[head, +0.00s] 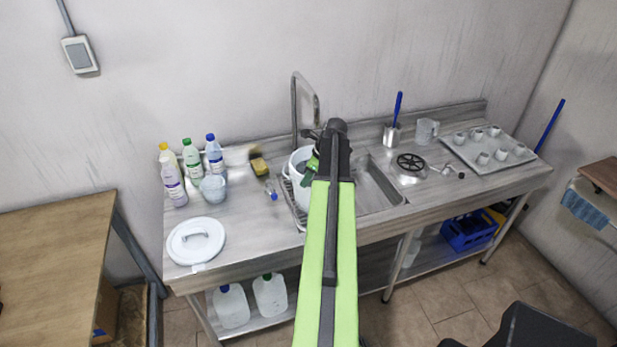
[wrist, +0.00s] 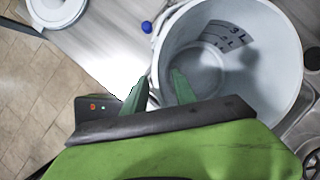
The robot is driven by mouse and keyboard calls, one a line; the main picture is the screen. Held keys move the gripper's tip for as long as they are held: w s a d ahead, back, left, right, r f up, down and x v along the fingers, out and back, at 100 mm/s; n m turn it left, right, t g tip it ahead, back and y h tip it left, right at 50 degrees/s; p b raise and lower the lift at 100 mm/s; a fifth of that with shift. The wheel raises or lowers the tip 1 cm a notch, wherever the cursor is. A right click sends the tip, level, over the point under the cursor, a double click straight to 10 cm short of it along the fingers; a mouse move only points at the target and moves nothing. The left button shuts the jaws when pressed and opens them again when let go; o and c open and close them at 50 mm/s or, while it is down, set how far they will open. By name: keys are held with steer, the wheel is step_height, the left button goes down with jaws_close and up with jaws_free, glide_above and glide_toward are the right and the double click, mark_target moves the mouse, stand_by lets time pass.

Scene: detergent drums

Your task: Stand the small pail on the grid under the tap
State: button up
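The small pail (head: 294,172) is white and upright, at the left part of the sink below the tap (head: 306,96). In the wrist view the pail (wrist: 255,40) is seen from above, empty, with litre marks inside. My gripper (wrist: 157,82) straddles its near-left wall, one green finger outside and one inside, with a gap visible between them. In the head view my gripper (head: 312,168) is partly hidden by my arm. The grid (head: 289,204) shows beside and below the pail. Whether the pail's base rests flat on it is hidden.
A sponge (head: 259,165), a small blue-capped bottle (head: 271,189) and several detergent bottles (head: 191,160) stand left of the pail. A white lid (head: 196,241) lies at the front left. The sink basin (head: 376,185) is open to the right. A tray of cups (head: 488,150) is farther right.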

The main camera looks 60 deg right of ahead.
steer(key=p+v, duration=1.5)
steer(key=v, duration=0.2)
steer(key=shift+w, duration=0.1)
